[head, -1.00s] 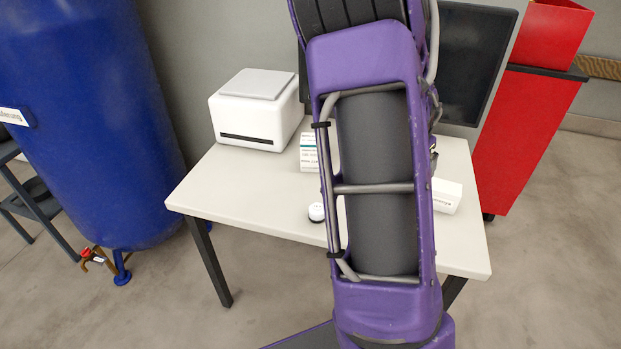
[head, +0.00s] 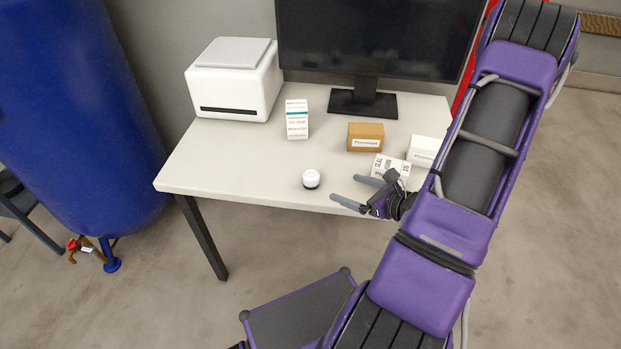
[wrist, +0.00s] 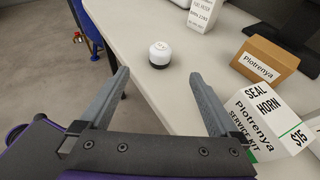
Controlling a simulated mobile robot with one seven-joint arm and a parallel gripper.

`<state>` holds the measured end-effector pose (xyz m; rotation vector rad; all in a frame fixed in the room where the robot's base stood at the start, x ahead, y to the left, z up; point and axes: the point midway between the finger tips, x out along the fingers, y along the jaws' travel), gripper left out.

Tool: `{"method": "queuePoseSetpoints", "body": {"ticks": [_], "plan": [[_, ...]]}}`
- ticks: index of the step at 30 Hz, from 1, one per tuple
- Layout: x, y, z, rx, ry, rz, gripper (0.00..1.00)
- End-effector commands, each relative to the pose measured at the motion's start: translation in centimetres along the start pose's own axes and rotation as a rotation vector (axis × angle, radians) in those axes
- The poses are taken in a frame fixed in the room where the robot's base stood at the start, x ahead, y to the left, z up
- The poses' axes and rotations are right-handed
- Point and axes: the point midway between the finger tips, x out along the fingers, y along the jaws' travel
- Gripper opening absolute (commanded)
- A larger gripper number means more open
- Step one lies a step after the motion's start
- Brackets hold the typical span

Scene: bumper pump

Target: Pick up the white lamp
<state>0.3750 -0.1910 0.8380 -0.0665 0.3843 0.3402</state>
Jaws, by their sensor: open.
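The white lamp (head: 311,179) is a small round white piece with a dark base, standing near the front edge of the table. It also shows in the wrist view (wrist: 160,54), beyond the fingertips and between their lines. My gripper (head: 352,191) is open and empty, just right of the lamp in the head view, with its fingers pointing left. In the wrist view my gripper's two fingers (wrist: 161,76) are spread wide. The lamp is apart from both fingers and in full view.
On the table (head: 230,165) stand a white printer (head: 236,85), a tall white box (head: 297,119), a brown box (head: 365,137), a monitor (head: 375,38) and a white box (head: 425,150). A "SEAL HORN" box (wrist: 268,118) is close by my right finger. The table is clear left of the lamp.

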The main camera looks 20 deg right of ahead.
Motion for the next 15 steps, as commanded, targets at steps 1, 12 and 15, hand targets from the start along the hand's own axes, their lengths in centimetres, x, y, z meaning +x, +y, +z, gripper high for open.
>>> {"method": "queuePoseSetpoints", "body": {"ticks": [1,12,15], "plan": [[1.1,0.1,-0.1,0.000,0.000,0.005,0.97],[8.9,0.2,-0.1,-0.002,0.002,0.006,0.97],[10.1,0.1,-0.2,-0.002,0.004,0.004,0.97]]}}
